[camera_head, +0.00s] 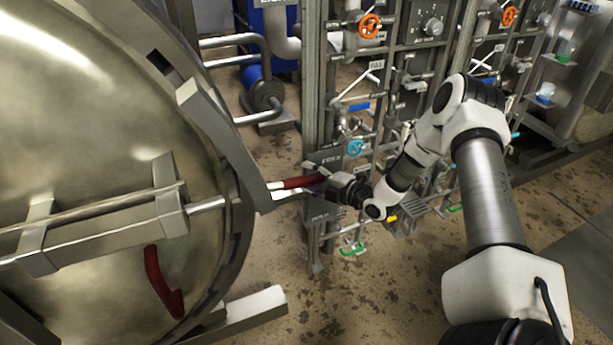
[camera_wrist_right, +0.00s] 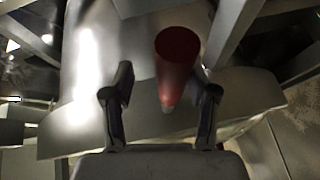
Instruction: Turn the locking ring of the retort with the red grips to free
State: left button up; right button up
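The big round steel retort door (camera_head: 90,110) fills the left of the head view. Its locking ring (camera_head: 222,140) runs around the door's edge. A red grip (camera_head: 298,183) sticks out to the right from the ring on a light metal bar. My right gripper (camera_head: 318,174) is at the outer end of this grip. In the right wrist view the red grip (camera_wrist_right: 175,70) lies between the two fingers of my right gripper (camera_wrist_right: 161,108), with gaps on both sides, so the gripper is open. My left gripper is not in view.
A second red handle (camera_head: 163,283) is on the lower door face. A steel post (camera_head: 313,90) and a pipe rack with an orange handwheel (camera_head: 369,26) and a blue handwheel (camera_head: 355,148) stand close behind my right gripper. Stained floor (camera_head: 370,300) is clear in front.

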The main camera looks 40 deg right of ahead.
jog(key=v, duration=0.6)
jog(key=shift+s, duration=0.2)
jog(key=shift+s+d, duration=0.1)
